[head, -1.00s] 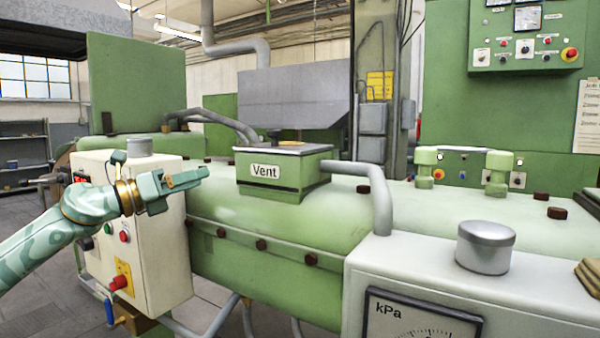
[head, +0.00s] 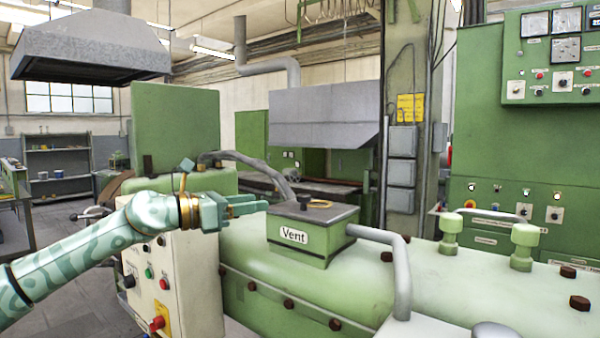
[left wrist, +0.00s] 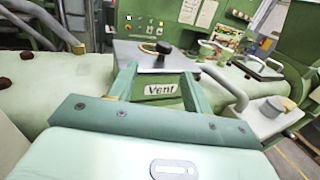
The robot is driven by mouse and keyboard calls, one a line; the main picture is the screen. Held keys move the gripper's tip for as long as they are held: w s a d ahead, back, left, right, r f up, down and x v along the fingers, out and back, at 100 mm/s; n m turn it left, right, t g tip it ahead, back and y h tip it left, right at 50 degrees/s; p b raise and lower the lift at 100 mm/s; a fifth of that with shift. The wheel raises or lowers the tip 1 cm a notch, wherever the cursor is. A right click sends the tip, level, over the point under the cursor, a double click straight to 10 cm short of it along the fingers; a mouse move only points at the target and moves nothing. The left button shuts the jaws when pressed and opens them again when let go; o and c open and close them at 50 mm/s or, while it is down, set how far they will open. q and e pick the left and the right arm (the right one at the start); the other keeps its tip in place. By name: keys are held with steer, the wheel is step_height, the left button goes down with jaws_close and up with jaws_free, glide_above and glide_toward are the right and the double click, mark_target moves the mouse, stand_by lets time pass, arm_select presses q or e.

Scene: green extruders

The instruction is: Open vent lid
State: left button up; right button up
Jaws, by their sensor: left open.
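The vent box (head: 305,240) is a green box with a "Vent" label on its front, standing on top of the long green machine body. Its dark flat lid (head: 318,212) lies shut on top, with a small black knob (head: 304,201) and a yellow ring (head: 319,204) on it. My left gripper (head: 262,204) is just left of the box at about lid height. In the left wrist view its open fingers (left wrist: 157,85) frame the "Vent" label, with the lid (left wrist: 150,57) and knob (left wrist: 163,48) beyond them. Nothing is between the fingers. My right gripper is not visible.
A grey pipe (head: 400,270) curves down right of the vent box. A white control box (head: 175,285) with buttons stands under my left arm. Two green valve knobs (head: 450,233) rise from the machine at the right. A grey hood (head: 322,115) stands behind.

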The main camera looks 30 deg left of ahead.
mark_target(304, 194)
arm_select(q)
steer(key=p+x, duration=0.2)
steer(key=x, duration=0.2)
steer(key=p+x, duration=0.2)
steer(key=x, duration=0.1)
steer(key=p+x, duration=0.2)
steer(key=x, duration=0.2)
steer(key=shift+w+d+r, duration=0.1)
steer(key=shift+d+r, duration=0.05)
steer(key=shift+d, duration=0.35)
steer(key=shift+w+d+p, duration=0.3)
steer(key=shift+w, duration=0.25)
